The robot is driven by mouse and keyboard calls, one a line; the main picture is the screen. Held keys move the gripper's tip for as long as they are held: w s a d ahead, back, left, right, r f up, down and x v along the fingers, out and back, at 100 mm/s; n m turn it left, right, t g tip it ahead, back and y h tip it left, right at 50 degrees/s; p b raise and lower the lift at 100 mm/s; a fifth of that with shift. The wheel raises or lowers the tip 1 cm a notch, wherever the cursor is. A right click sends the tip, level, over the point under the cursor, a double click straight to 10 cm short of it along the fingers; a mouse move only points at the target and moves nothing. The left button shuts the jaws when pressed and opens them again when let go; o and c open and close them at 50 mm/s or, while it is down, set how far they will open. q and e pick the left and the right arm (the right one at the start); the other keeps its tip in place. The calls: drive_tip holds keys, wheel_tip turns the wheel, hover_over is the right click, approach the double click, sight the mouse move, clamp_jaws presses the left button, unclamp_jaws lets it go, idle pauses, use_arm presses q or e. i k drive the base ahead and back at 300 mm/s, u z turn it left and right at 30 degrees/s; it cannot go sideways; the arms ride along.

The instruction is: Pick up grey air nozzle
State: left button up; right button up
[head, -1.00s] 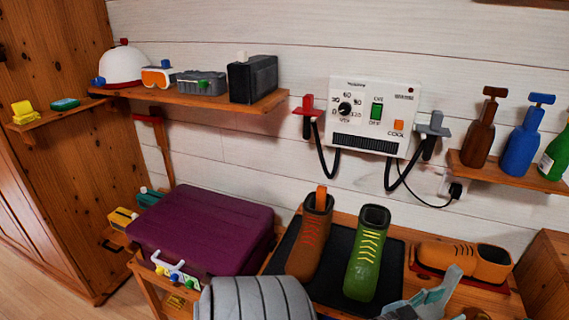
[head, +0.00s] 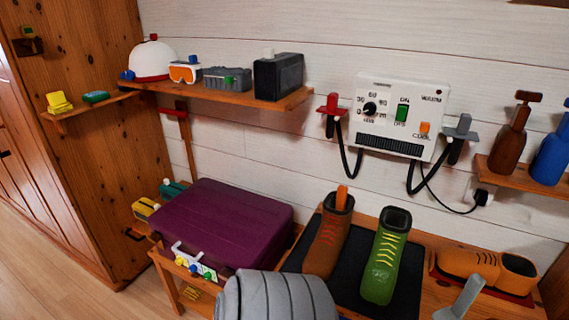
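The grey air nozzle (head: 461,136) hangs at the right side of the white dryer box (head: 401,118) on the wall. It has a flat grey top, a dark lower body and a black hose. A red nozzle (head: 331,112) hangs at the box's left side. A grey finger piece, apparently of my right gripper (head: 462,302), shows at the bottom edge, well below the grey nozzle and apart from it. The rest of that gripper is cut off, so its opening cannot be told. My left gripper is not in view.
Below the box stand a brown boot (head: 329,238) and a green boot (head: 386,257) on a black mat. An orange boot (head: 487,268) lies to their right. A purple suitcase (head: 225,222) and a grey ribbed roll (head: 277,298) are left. Bottles stand on the right shelf (head: 530,180).

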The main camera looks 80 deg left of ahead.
sight(461, 134)
drive_tip(key=u, duration=1.6)
